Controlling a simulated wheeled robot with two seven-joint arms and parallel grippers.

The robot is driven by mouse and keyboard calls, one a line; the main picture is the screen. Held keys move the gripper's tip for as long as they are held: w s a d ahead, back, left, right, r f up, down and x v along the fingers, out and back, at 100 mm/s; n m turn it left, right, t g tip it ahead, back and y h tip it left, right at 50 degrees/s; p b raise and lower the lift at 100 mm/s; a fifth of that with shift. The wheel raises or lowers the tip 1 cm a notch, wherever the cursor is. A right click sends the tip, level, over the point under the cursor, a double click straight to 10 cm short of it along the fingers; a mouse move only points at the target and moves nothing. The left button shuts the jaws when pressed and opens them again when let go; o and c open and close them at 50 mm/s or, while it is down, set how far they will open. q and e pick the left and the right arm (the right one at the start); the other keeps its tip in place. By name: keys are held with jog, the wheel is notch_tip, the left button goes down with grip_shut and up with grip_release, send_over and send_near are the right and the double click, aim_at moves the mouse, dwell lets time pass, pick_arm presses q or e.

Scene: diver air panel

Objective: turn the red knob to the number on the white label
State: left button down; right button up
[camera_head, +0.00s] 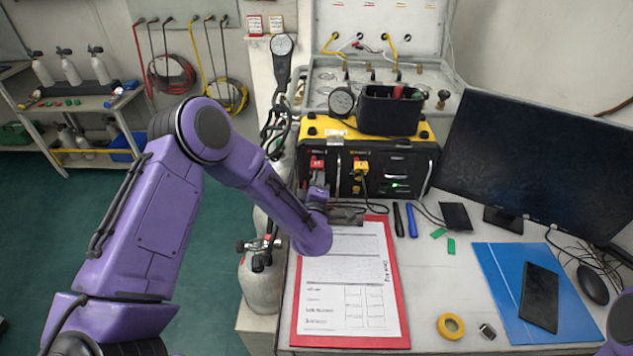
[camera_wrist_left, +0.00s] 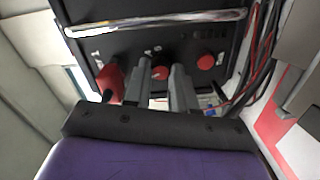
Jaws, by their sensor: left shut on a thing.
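In the left wrist view, the black front panel (camera_wrist_left: 135,50) carries red round parts. My left gripper (camera_wrist_left: 160,80) has its two grey fingers on either side of the middle red knob (camera_wrist_left: 159,73), shut on it; the fingers cover much of it. Another red knob (camera_wrist_left: 205,62) is to its right, and a red plug-like part (camera_wrist_left: 113,82) is to its left. In the head view, my left arm reaches the yellow-and-black unit (camera_head: 425,131) at its lower left front. The knob's pointer and numbers are too small to read, and I cannot make out the white label. My right gripper is out of view.
A red clipboard (camera_head: 400,325) with a printed sheet lies below my left wrist. A black bin (camera_head: 390,112) and a gauge (camera_head: 341,101) are on the unit. A gas cylinder (camera_head: 262,285) stands left of the desk. A monitor (camera_head: 545,165) and blue folder (camera_head: 497,270) are at right.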

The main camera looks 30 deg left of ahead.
pick_arm(q)
jog(key=c, duration=0.9)
grip_release()
